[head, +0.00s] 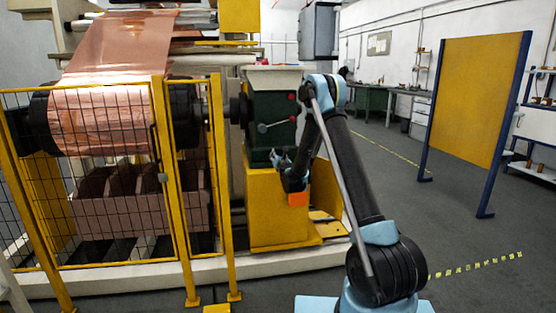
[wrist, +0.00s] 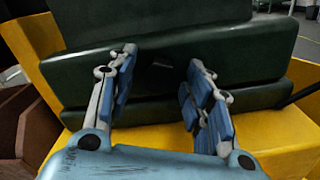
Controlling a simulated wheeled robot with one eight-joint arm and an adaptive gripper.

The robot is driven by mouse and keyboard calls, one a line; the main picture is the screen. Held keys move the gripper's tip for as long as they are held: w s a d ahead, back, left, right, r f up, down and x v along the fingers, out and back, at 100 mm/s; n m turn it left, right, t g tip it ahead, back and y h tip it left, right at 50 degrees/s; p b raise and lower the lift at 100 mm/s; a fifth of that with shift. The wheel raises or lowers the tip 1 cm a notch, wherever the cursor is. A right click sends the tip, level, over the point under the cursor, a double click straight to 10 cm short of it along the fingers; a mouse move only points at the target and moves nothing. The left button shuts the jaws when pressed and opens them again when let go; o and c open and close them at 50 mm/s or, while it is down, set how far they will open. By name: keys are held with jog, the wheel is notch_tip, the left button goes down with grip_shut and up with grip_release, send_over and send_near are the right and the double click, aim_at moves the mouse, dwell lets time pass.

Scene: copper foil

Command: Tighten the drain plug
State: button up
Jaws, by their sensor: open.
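The dark green gearbox housing (head: 259,89) stands on a yellow base (head: 262,215) in the head view. In the wrist view the green housing (wrist: 235,50) fills the space ahead of my gripper (wrist: 162,58). My gripper's blue-padded fingers are spread apart with nothing between them. A small dark shape (wrist: 161,66) shows on the housing between the fingertips; it may be the drain plug, but it is too dark to tell. In the head view my gripper (head: 276,157) is at the lower part of the housing, above the yellow base. Contact cannot be told.
A yellow mesh guard (head: 108,180) closes off the copper foil roll (head: 100,118) on the left. A yellow panel on blue posts (head: 478,95) stands at right. Grey floor between is clear.

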jog(key=v, duration=1.1)
jog(key=shift+s, duration=0.2)
jog(key=shift+d, duration=0.15)
